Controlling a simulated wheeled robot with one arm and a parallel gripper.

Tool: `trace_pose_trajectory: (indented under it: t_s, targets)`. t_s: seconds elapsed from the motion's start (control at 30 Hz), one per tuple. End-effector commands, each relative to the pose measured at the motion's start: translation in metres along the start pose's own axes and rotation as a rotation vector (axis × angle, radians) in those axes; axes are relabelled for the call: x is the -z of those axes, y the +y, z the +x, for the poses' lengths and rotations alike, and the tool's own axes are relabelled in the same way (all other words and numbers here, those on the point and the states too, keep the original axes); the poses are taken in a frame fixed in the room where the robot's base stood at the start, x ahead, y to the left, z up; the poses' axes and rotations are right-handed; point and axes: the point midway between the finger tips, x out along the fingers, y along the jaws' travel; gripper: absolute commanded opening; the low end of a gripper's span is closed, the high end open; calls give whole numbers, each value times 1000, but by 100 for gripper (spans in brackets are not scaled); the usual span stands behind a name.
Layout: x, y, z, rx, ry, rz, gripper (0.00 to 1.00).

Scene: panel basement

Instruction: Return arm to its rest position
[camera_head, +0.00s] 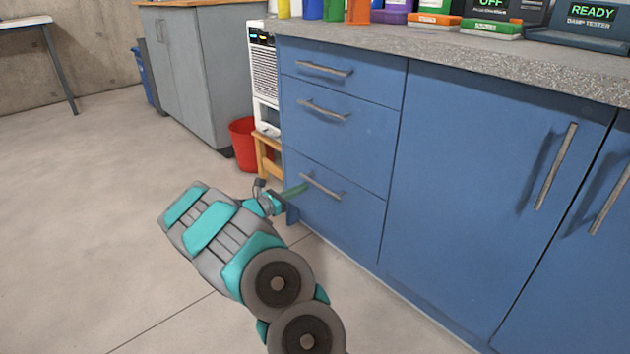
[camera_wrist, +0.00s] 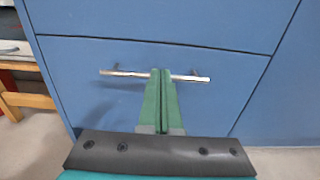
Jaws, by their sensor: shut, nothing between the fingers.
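My gripper (camera_head: 303,189) is at the end of my arm, low in front of the blue cabinet, by the handle (camera_head: 322,186) of its bottom drawer. In the wrist view my gripper (camera_wrist: 161,72) shows two green fingers side by side, closed together with nothing between them. The fingertips overlap the middle of the metal bar handle (camera_wrist: 190,77) in that view; I cannot tell whether they touch it. The bottom drawer (camera_head: 350,217) looks closed, flush with the cabinet front.
The blue cabinet (camera_head: 480,190) fills the right side, with a grey countertop (camera_head: 450,50) holding colored items and testers. A red bucket (camera_head: 244,145) and a wooden stool (camera_head: 264,150) stand left of it. Open concrete floor (camera_head: 90,190) lies to the left.

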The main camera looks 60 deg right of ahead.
Motion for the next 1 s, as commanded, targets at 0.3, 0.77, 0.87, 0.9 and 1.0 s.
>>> trace_pose_trajectory:
  t_s: [0.3,0.77,0.87,0.9,1.0]
  targets:
    - [0,0,-39,0,1,-1,0]
    - [-22,-11,-45,33,4,44,0]
    - [-55,-32,-49,89,15,119,0]
    - [-68,-43,-52,118,23,155,0]
    - [-102,-71,-64,190,52,261,0]
